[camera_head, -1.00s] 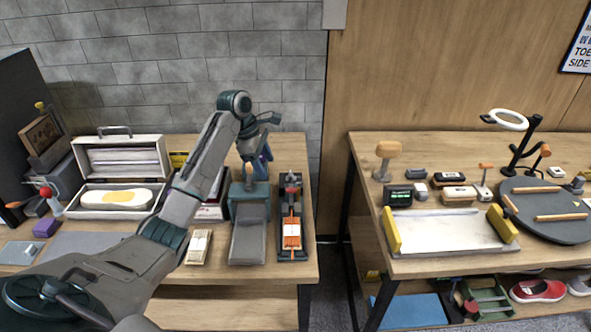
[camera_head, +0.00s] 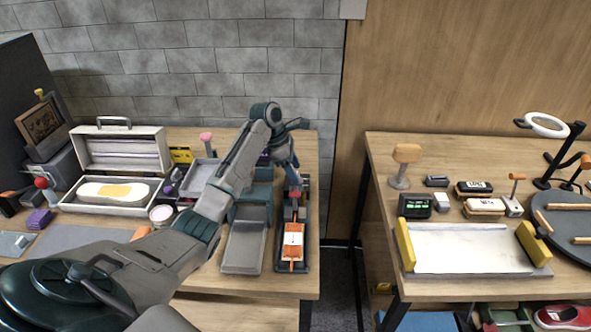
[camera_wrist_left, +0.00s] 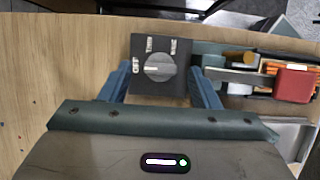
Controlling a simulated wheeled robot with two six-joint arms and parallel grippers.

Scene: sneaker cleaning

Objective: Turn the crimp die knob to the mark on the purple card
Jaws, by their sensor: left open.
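In the left wrist view a grey round knob (camera_wrist_left: 160,67) sits on a black panel (camera_wrist_left: 160,92) with white labels along its left and top edges. The knob's white pointer faces left, near the left label; the labels are too blurred to read surely. My left gripper (camera_wrist_left: 161,74) is open, with one blue finger on each side of the panel; I cannot tell whether they touch it. In the head view the left gripper (camera_head: 293,182) hangs above the back of a dark device with an orange and white block (camera_head: 292,241). I cannot make out a purple card for sure. The right gripper is out of view.
A grey machine with a sloped tray (camera_head: 243,246) stands just left of the device. A white case (camera_head: 120,150) and a purple block (camera_head: 40,219) are farther left. A gap separates this table from the right table with its white tray (camera_head: 470,240).

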